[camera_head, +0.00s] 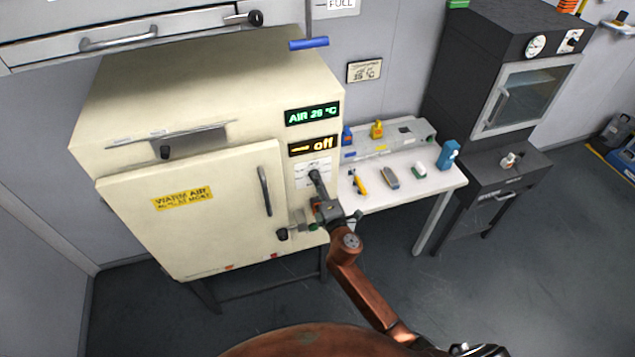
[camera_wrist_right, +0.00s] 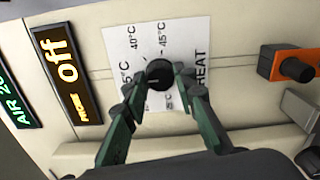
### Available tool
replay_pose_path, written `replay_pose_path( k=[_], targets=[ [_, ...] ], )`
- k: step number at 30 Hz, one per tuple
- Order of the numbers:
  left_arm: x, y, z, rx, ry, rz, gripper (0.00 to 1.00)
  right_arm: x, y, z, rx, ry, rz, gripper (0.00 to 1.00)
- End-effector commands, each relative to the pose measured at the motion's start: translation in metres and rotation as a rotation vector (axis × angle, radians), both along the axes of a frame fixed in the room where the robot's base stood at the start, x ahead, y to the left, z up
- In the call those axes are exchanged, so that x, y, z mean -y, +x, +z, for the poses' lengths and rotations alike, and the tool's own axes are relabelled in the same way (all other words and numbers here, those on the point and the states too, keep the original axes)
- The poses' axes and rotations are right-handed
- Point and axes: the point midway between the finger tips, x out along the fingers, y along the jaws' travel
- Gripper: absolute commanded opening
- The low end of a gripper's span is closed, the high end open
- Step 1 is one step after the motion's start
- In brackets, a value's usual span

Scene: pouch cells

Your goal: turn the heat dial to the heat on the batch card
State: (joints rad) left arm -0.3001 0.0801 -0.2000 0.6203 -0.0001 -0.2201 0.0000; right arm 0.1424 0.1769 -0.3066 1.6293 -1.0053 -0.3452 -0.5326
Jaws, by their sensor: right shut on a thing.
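The cream warming cabinet (camera_head: 215,110) stands at the left with its door closed. Its green display (camera_head: 312,115) reads about AIR 25 °C, and the amber display (camera_head: 313,146) below reads off; the amber one also shows in the right wrist view (camera_wrist_right: 66,72). The dark round heat dial (camera_wrist_right: 159,72) sits on a white scale sheet marked HEAT, with 40 °C and 45 °C legible. My right gripper (camera_wrist_right: 160,85) is shut on the dial, a finger on each side. In the head view my right gripper (camera_head: 317,182) hides the dial. My left gripper is out of view.
An orange-based switch (camera_wrist_right: 290,64) is on the panel near the dial. A white table (camera_head: 410,190) with several small items stands right of the cabinet. A dark oven (camera_head: 475,70) stands farther right. The door handle (camera_head: 264,190) is just left of my gripper.

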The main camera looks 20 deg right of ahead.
Motion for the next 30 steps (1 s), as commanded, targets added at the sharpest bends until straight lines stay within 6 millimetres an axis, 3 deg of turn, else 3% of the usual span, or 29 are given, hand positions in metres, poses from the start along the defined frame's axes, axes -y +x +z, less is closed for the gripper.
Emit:
replay_pose_path(
  k=[9,10,17,26,30],
  targets=[
    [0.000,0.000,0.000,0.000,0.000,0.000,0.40,-0.001,0.000,-0.001,-0.001,-0.001,0.002,0.01],
    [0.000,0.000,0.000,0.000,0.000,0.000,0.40,-0.001,0.000,-0.001,-0.001,-0.001,0.002,0.26],
    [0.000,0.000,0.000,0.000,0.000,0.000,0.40,-0.001,0.000,-0.001,-0.001,0.000,0.001,0.42],
    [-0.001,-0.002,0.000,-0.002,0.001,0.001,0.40,0.000,-0.001,-0.001,-0.001,0.000,0.000,0.43],
    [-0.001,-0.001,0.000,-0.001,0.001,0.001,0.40,0.001,-0.013,-0.001,-0.001,-0.001,0.000,0.43]
  ],
)
